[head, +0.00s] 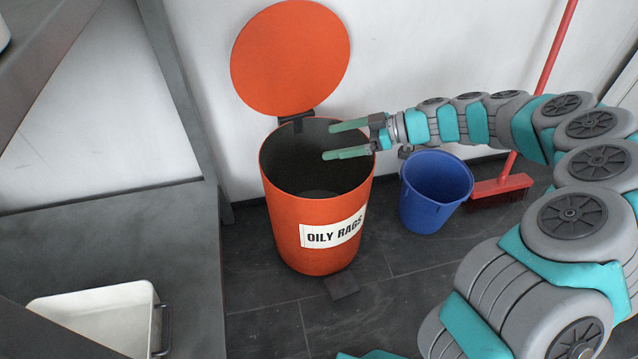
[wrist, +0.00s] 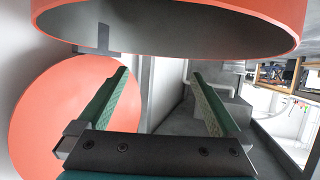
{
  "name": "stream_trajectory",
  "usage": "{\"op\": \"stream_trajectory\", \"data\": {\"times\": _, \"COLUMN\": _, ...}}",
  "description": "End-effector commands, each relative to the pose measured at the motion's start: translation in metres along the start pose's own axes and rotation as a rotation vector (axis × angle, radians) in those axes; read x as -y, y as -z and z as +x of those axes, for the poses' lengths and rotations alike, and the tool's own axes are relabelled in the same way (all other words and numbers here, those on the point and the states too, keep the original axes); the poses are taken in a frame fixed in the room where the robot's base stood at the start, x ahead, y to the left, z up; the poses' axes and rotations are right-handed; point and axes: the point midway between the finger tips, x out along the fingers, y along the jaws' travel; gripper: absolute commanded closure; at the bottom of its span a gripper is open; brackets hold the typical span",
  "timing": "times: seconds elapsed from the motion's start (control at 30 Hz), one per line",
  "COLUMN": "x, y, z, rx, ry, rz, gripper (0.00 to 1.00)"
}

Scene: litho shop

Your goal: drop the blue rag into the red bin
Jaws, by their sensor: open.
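The red bin (head: 312,232) stands on the floor against the wall, labelled "OILY RAGS". Its round lid (head: 290,58) is tilted fully up, so the bin is open. My gripper (head: 326,142) is over the right part of the bin's mouth, with its fingers apart and nothing between them. In the wrist view the bin's rim (wrist: 170,45) crosses the top, the lid (wrist: 50,120) is at the left, and my gripper (wrist: 160,85) is open and empty. I see no blue rag in either view; the bottom of the bin's inside is dark.
A blue bucket (head: 425,205) and a red broom (head: 500,188) stand right of the bin. A grey shelf unit (head: 120,235) with a white tray (head: 105,312) is at the left. Dark floor (head: 270,325) in front of the bin is mostly clear.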

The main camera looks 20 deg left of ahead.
Motion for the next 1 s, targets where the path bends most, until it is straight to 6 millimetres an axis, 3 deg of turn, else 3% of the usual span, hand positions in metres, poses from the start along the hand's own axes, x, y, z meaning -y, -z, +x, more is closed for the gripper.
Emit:
{"op": "stream_trajectory", "data": {"times": 0.2, "x": -0.001, "y": 0.000, "z": -0.037, "rx": -0.001, "ry": -0.005, "rz": 0.000, "gripper": 0.00}}
{"op": "stream_trajectory", "data": {"times": 0.4, "x": 0.000, "y": 0.001, "z": -0.060, "rx": -0.001, "ry": -0.002, "rz": -0.001, "gripper": 0.00}}
{"op": "stream_trajectory", "data": {"times": 0.83, "x": 0.000, "y": 0.001, "z": -0.062, "rx": 0.000, "ry": 0.000, "rz": 0.001, "gripper": 0.00}}
{"op": "stream_trajectory", "data": {"times": 1.0, "x": 0.020, "y": 0.025, "z": -0.065, "rx": 0.029, "ry": 0.033, "rz": 0.042, "gripper": 0.00}}
